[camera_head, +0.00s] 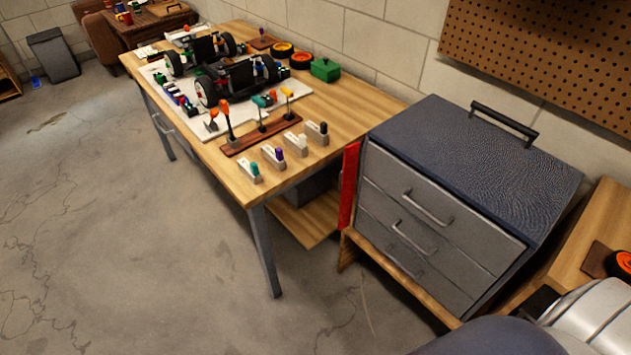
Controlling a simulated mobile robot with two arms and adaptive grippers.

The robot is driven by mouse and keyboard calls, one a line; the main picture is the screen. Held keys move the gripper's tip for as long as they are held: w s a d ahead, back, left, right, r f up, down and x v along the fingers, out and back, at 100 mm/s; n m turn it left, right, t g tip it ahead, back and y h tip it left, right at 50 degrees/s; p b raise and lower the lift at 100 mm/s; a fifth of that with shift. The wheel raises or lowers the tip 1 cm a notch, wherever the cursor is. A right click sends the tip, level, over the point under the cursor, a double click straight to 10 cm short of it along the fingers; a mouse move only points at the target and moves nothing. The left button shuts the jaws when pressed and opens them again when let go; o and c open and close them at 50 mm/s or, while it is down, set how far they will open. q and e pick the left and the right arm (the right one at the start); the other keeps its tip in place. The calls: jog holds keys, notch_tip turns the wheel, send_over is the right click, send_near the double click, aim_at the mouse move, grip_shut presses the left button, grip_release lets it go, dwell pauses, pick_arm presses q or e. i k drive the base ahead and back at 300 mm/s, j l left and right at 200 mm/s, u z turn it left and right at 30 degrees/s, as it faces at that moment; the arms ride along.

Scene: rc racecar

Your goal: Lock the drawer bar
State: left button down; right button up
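A grey tool chest (479,155) with a dark blue textured top stands at the right. Its front has three drawers with bar handles, and all look shut. A red upright bar (349,187) is at the left edge of the drawer front, apparently swung out to the side. It does not lie across the drawers. Neither of my grippers is in view. Only part of my own arm shows at the bottom right corner.
A wooden workbench (371,107) left of the chest holds an RC car (222,74), several small tools and a green box (325,70). The chest stands on a low wooden stand (348,254).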

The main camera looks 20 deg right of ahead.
aim_at(347, 176)
jog(key=i+j+u, duration=0.75)
jog(key=i+u, duration=0.25)
jog(key=i+z, duration=0.4)
jog(key=i+j+z, duration=0.1)
jog(key=i+z, duration=0.3)
jog(key=i+j+z, duration=0.35)
jog(key=i+z, duration=0.15)
jog(key=z, duration=0.35)
jog(key=i+z, duration=0.1)
jog(key=z, duration=0.4)
jog(key=i+z, duration=0.15)
jog(key=z, duration=0.3)
jog(key=i+j+z, duration=0.1)
jog(key=z, duration=0.4)
jog(key=i+j+z, duration=0.1)
jog(key=z, duration=0.35)
jog(key=i+j+z, duration=0.15)
jog(key=z, duration=0.25)
jog(key=i+j+z, duration=0.2)
jog(key=z, duration=0.25)
jog(key=k+j+u, duration=0.1)
jog(key=j+u, duration=0.25)
